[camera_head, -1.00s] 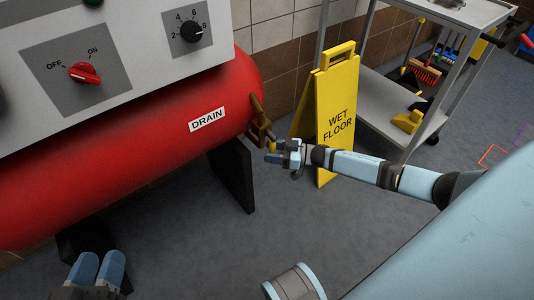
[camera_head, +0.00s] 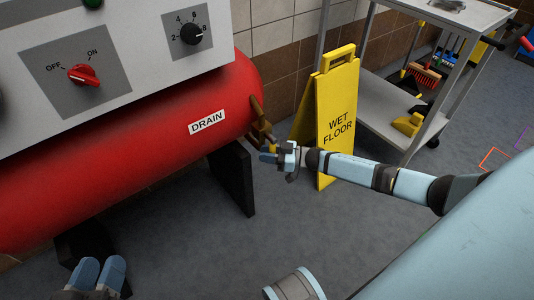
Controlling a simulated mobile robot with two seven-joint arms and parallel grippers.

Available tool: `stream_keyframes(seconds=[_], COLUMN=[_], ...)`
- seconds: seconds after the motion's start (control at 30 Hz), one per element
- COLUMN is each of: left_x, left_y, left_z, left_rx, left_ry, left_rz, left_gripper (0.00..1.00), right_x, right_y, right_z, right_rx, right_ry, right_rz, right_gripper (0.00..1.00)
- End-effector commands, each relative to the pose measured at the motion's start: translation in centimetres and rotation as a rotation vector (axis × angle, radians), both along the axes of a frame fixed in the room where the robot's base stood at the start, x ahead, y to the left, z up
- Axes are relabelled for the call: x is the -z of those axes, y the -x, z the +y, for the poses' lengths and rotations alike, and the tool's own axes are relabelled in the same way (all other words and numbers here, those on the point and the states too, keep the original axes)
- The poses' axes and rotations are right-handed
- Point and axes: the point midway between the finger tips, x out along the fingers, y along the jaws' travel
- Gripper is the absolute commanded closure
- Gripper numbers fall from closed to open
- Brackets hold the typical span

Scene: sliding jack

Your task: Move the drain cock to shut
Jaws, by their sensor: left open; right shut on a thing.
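The red tank (camera_head: 130,155) carries a white DRAIN label (camera_head: 207,122). The brass drain cock (camera_head: 258,128) sticks out at the tank's right end. My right gripper (camera_head: 268,157) is at the cock's lower end and is shut on its handle. The handle is small here and partly hidden by the fingers, so its exact angle is hard to tell. My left gripper (camera_head: 99,268) is open and empty at the bottom left, below the tank and away from the cock.
A yellow WET FLOOR sign (camera_head: 338,115) stands just behind and right of my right gripper. A grey cart (camera_head: 385,125) is behind it. A dark tank support (camera_head: 232,178) stands below the cock. The grey floor (camera_head: 190,240) in front is clear.

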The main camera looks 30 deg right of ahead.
Motion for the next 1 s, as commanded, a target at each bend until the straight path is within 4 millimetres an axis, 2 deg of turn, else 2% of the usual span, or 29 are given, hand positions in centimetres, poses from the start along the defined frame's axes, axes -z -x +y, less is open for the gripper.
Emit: stream_keyframes(seconds=[0.37, 1.0], left_x=[0.1, 0.3], left_y=[0.0, 0.0], left_z=[0.0, 0.0], left_rx=[0.0, 0.004], left_ry=[0.0, -0.005], left_rz=[0.001, 0.006], left_gripper=[0.57, 0.57], right_x=[-0.3, -2.9], right_y=[0.1, 0.4], right_z=[1.3, 4.4], right_rx=[0.001, 0.001], right_ry=[-0.197, -0.8], right_rz=[0.015, 0.062], right_gripper=[1.0, 1.0])
